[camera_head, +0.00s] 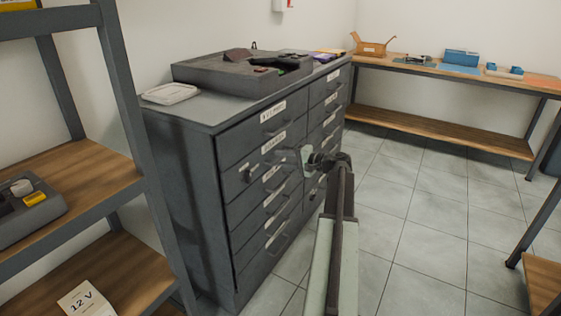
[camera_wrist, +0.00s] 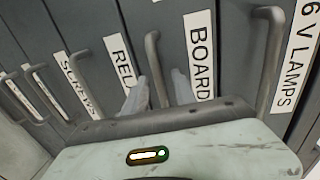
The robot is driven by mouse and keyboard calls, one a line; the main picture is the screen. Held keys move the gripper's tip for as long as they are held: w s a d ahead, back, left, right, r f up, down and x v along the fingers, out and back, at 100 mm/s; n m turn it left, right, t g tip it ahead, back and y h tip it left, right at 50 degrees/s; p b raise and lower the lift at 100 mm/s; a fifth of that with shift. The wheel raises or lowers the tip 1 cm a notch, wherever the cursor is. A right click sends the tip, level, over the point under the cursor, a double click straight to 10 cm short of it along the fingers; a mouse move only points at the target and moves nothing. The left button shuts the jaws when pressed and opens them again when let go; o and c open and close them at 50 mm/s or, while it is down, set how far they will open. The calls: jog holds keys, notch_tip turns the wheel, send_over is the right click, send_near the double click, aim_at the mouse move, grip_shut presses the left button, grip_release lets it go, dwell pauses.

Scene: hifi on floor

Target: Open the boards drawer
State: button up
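The drawer front with the label reading "BOARD" (camera_wrist: 200,50), its end cut off, shows in the wrist view and looks closed. Its bar handle (camera_wrist: 153,65) runs beside the label. My gripper (camera_wrist: 159,94) is open, with one pale finger on each side of this handle's near end. Gaps show between handle and fingers; I cannot tell contact.
Neighbouring drawers with handles flank it: "REL" (camera_wrist: 120,62) and "6 V LAMPS" (camera_wrist: 297,55). A shelf rack (camera_head: 130,120) stands at the left. A workbench (camera_head: 450,75) is along the back wall. The tiled floor (camera_head: 420,200) right of the cabinet is clear.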

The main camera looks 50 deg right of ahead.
grip_shut()
dwell(1.5)
